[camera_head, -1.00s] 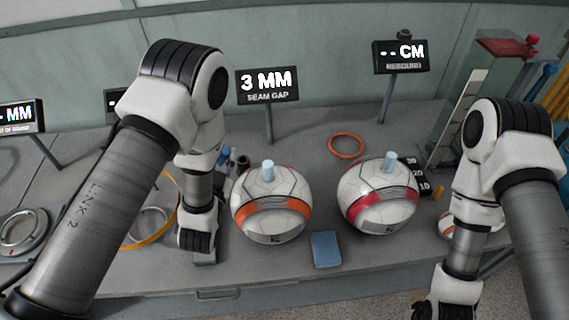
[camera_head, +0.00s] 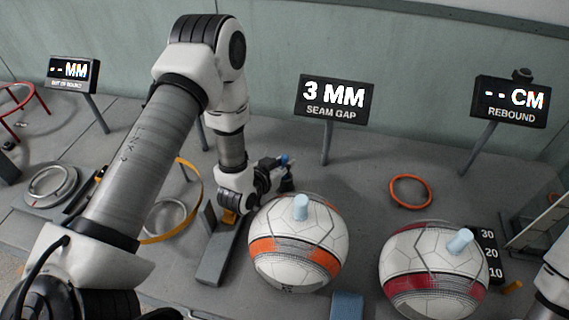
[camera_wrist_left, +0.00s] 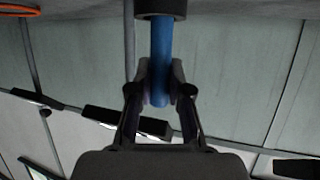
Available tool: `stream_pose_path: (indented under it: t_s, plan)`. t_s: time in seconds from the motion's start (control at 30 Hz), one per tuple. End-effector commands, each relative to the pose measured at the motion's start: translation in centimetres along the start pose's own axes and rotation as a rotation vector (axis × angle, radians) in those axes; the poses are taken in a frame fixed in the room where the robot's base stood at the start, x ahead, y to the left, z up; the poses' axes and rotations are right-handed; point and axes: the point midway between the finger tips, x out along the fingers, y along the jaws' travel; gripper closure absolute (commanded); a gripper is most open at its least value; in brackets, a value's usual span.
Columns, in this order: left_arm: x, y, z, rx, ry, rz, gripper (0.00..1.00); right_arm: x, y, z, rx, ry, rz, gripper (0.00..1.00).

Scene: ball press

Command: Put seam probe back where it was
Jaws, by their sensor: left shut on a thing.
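My left gripper (camera_head: 283,172) is shut on the seam probe (camera_head: 285,160), behind the orange-banded ball. In the left wrist view the probe (camera_wrist_left: 160,60) is a blue rod with a black collar at the top, between the two fingers of the gripper (camera_wrist_left: 160,88). In the head view the probe is small and partly hidden by the gripper. A grey stand (camera_head: 217,255) lies just left of the orange-banded ball, partly behind my wrist. My right gripper is outside the picture.
The orange-banded ball (camera_head: 292,262) and red-banded ball (camera_head: 433,277) each bear a pale blue peg. The seam gap sign (camera_head: 334,100) reads 3 MM. An orange ring (camera_head: 410,191) lies behind the balls. A yellow hoop (camera_head: 199,200) stands left of the grey stand.

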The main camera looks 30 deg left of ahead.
Motion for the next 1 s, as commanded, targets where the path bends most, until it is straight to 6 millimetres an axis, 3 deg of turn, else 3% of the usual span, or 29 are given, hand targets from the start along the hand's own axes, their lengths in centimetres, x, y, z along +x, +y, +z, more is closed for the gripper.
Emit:
stream_pose_path:
  t_s: [0.37,0.4,0.43,0.47,0.83,1.0]
  plan:
    - [0.3,0.0,0.7,0.000,0.001,0.000,1.00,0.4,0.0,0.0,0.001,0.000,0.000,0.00]
    - [0.3,0.0,0.6,0.000,0.001,0.000,0.72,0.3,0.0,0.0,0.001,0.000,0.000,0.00]
    - [0.3,0.0,0.5,0.000,0.001,0.000,0.61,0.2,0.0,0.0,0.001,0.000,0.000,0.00]
    - [0.2,0.0,0.5,0.000,0.001,0.000,0.57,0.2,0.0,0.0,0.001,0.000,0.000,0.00]
    - [-0.2,0.0,0.2,0.000,0.001,-0.001,0.57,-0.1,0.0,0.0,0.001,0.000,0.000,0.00]
    - [-3.5,0.0,0.4,-0.004,-0.002,-0.001,0.57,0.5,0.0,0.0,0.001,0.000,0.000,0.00]
